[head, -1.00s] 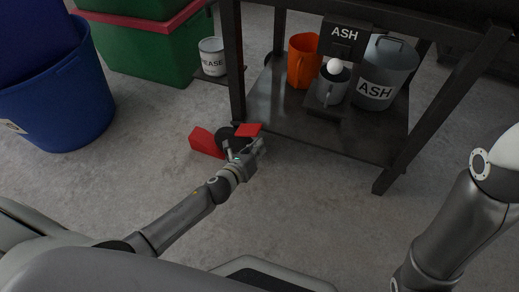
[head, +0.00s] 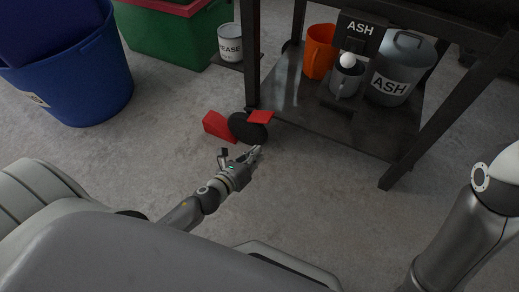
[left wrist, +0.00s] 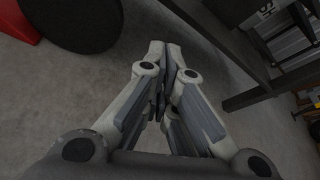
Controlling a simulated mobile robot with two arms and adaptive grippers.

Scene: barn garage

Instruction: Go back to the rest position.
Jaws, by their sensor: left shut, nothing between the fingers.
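My left gripper (head: 256,153) is shut and empty, held above the concrete floor in the head view. Its closed fingers also fill the middle of the left wrist view (left wrist: 168,48). A black round disc (head: 243,127) lies just beyond it, with a red block (head: 217,125) to its left and a flat red piece (head: 261,116) at its upper right. The gripper is apart from them. The disc shows at the upper left of the left wrist view (left wrist: 75,20). Part of my right arm is at the right edge of the head view; its gripper is out of view.
A dark metal table (head: 385,143) with a low shelf stands ahead, its legs close to my left gripper. The shelf holds an orange container (head: 318,50), a grey mug and an ASH bucket (head: 397,65). A blue tub (head: 88,90) stands at left. Bare floor lies between.

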